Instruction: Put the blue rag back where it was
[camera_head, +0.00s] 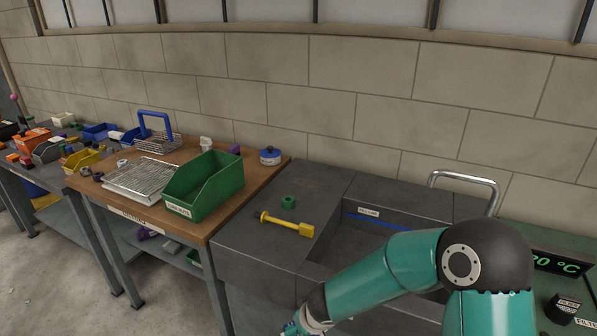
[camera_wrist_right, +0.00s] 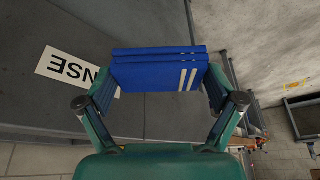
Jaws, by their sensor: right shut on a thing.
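The blue rag (camera_wrist_right: 158,72) is a folded blue stack with two white stripes near its right end in the right wrist view. My right gripper (camera_wrist_right: 160,84) is shut on it, one finger at each end. Behind the rag is a dark grey surface (camera_wrist_right: 70,38) with a white label (camera_wrist_right: 72,70), of which I can read "NSE". In the head view my right arm reaches down to the lower left; the gripper is cut off at the bottom edge and the rag is not seen there. My left gripper is in neither view.
A grey sink unit (camera_head: 260,238) has a recessed basin and carries a yellow tool (camera_head: 287,223) and a green ring (camera_head: 289,202). Left of it, a wooden bench (camera_head: 222,227) holds a green bin (camera_head: 222,190), a wire tray (camera_head: 143,180) and a blue-handled basket (camera_head: 156,140).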

